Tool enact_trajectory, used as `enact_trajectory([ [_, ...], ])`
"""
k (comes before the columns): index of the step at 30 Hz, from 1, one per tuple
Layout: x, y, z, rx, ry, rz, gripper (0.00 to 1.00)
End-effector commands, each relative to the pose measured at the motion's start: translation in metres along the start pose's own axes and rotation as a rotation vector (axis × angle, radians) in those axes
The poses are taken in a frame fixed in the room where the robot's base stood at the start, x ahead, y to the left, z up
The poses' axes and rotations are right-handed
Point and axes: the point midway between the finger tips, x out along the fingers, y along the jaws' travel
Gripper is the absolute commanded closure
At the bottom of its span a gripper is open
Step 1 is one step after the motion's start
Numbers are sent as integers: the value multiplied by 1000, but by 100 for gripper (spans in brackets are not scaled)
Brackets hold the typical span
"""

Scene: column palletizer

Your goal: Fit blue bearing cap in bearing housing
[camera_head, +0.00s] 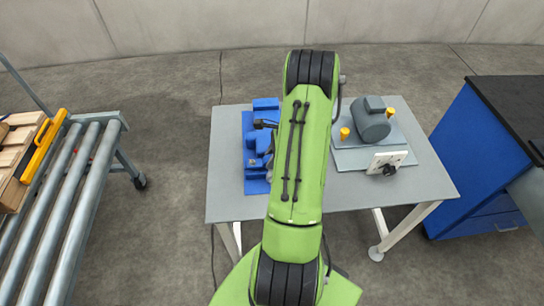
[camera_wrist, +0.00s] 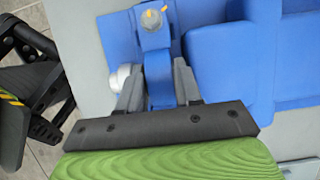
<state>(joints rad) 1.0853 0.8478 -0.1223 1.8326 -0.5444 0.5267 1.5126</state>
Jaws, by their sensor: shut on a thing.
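My gripper (camera_wrist: 157,75) shows in the wrist view with its two grey fingers shut on a narrow blue part, which looks like the blue bearing cap (camera_wrist: 159,90). A metal bolt head with a yellow mark (camera_wrist: 152,20) shows just past the fingertips. Blue blocks of a fixture (camera_wrist: 215,60) lie to the right of the fingers. In the head view the blue fixture (camera_head: 257,182) stands on the left part of the table, partly hidden by my green arm. I cannot tell which blue block is the bearing housing, nor whether the cap touches it.
The grey table (camera_head: 228,190) also carries a grey motor (camera_head: 371,120) on a plate, with yellow knobs and a white switch panel (camera_head: 386,161). A roller conveyor (camera_head: 70,190) stands left, a blue cabinet (camera_head: 478,150) right. The table's front left is bare.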

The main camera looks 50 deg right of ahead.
Motion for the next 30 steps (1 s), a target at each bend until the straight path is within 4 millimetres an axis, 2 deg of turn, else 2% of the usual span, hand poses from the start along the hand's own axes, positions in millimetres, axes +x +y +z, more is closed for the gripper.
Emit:
enact_trajectory([
  [10, 2, 1, -1, 2, 1, 4, 100],
  [11, 2, 1, -1, 2, 1, 5, 65],
  [15, 3, 2, -2, 3, 2, 8, 43],
  [17, 3, 3, -2, 5, 1, 10, 36],
  [27, 4, 5, -3, 10, 3, 18, 36],
  [30, 0, 5, -3, 11, 4, 16, 36],
])
